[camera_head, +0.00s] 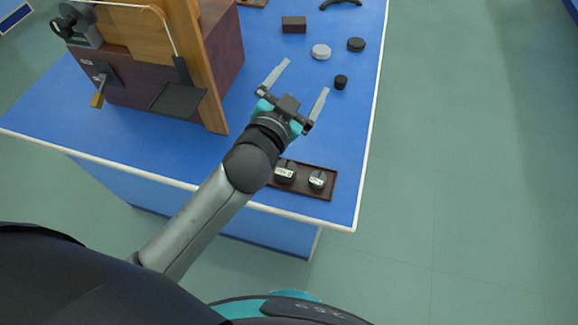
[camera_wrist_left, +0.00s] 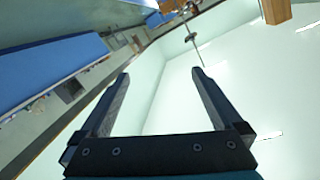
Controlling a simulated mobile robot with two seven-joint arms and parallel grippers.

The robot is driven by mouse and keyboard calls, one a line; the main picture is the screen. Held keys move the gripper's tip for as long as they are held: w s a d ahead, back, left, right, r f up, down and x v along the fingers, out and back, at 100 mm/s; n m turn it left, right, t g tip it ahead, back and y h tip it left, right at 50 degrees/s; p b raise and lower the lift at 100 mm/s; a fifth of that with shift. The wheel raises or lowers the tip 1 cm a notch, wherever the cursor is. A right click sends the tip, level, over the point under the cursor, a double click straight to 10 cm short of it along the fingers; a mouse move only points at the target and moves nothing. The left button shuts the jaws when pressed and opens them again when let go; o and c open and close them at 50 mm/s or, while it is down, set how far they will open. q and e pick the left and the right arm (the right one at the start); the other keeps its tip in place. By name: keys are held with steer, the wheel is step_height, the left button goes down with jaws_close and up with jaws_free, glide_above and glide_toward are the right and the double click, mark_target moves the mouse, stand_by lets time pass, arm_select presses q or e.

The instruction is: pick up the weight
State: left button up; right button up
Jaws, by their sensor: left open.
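My left gripper (camera_head: 305,76) is open and empty above the blue bench, with its fingers pointing to the back. In the left wrist view, nothing is between its open fingers (camera_wrist_left: 160,74). Several small round pieces are on the bench, and I cannot tell for sure which is the weight. A small black cylinder (camera_head: 341,82) stands just right of the right fingertip. A grey-white disc (camera_head: 320,51) and a black disc (camera_head: 356,44) lie farther back. Two dark round pieces with pale labels (camera_head: 285,172) (camera_head: 317,180) sit in a brown tray (camera_head: 325,194) near the front edge. My right gripper is not in view.
A large wooden instrument (camera_head: 150,80) with an upright board (camera_head: 202,70) stands left of my gripper. A small brown block (camera_head: 293,24) lies at the back. The blue bench (camera_head: 345,130) is bare between the black cylinder and the tray; its right edge is close by.

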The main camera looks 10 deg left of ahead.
arm_select(q)
steer(key=d+r+m+t+h, duration=0.2)
steer(key=d+r+m+h, duration=0.45)
steer(key=d+r, duration=0.2)
steer(key=s+d+m+g+h, duration=0.95)
steer(key=d+m+g, duration=0.25)
steer(key=m+g, duration=0.55)
steer(key=m+g+y+p, duration=0.1)
steer(key=m+y, duration=0.3)
steer(key=y, duration=1.5)
glide_above(286, 168)
step_height(286, 168, down, 15)
steer(key=f, duration=0.8)
steer(key=shift+s+a+f, duration=0.2)
steer(key=shift+s+f, duration=0.05)
steer(key=shift+w+d+f+b, duration=0.15)
steer(key=shift+f+b, duration=0.1)
steer(key=shift+f, duration=1.2)
steer(key=shift+w+f+b, duration=0.1)
steer(key=shift+f+b, duration=0.15)
steer(key=shift+f, duration=1.2)
